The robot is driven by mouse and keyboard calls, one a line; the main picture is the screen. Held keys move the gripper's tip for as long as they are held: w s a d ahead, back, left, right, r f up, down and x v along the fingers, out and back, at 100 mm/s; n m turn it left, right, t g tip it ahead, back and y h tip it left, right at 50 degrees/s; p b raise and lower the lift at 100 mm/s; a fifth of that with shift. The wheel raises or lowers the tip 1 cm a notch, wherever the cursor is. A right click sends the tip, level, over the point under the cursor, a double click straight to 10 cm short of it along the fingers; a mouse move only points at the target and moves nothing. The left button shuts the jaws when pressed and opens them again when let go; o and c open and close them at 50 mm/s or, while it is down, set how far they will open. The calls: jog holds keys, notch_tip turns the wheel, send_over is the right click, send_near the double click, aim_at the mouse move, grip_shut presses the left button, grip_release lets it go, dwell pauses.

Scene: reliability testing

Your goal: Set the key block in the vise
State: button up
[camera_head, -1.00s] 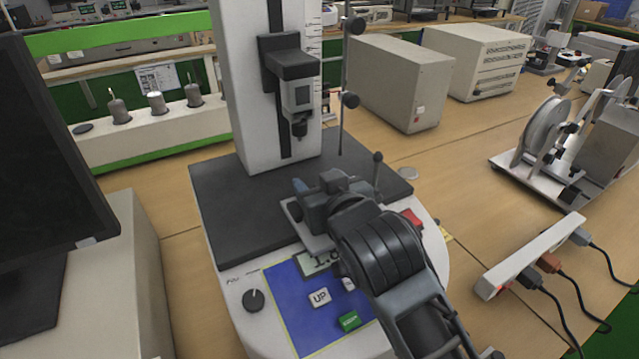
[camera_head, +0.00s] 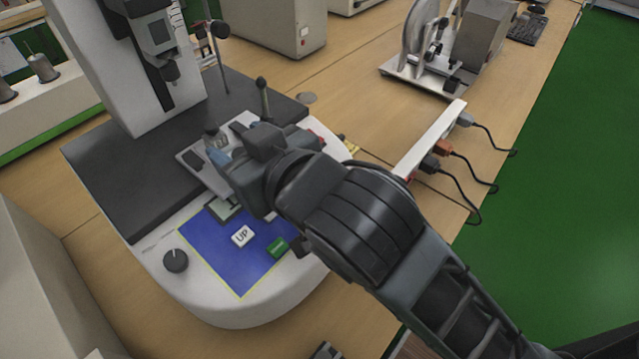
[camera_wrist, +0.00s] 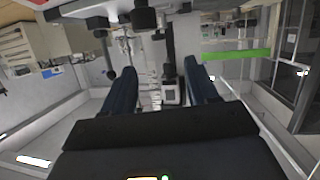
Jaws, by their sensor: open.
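The vise (camera_head: 203,176) is a pale metal base with upright parts on the dark platform of the white test machine. It stands in the head view left of centre, partly hidden behind my gripper. My gripper (camera_head: 218,158) is close above or beside the vise's near side; I cannot tell whether it touches. In the wrist view my gripper (camera_wrist: 160,85) shows two dark blue fingers spread apart, with no block clearly between them. I cannot make out the key block in either view.
The machine's column and head (camera_head: 155,45) rise behind the vise. A blue panel (camera_head: 240,255) with buttons lies in front. A thin lever with a dark knob (camera_head: 262,85) stands close to my gripper. A power strip (camera_head: 430,140) with cables is at right.

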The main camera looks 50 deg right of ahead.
jog(key=shift+n+y, duration=0.7)
jog(key=shift+n, duration=0.1)
jog(key=s+f, duration=0.6)
jog(key=shift+s+d, duration=0.15)
jog(key=shift+d, duration=0.05)
jog(key=s+d+f, duration=0.1)
jog(key=s+f, duration=0.1)
jog(key=s, duration=2.1)
jog(key=shift+d+f+y, duration=0.2)
jog(key=shift+f+y, duration=0.1)
jog(key=shift+y, duration=0.1)
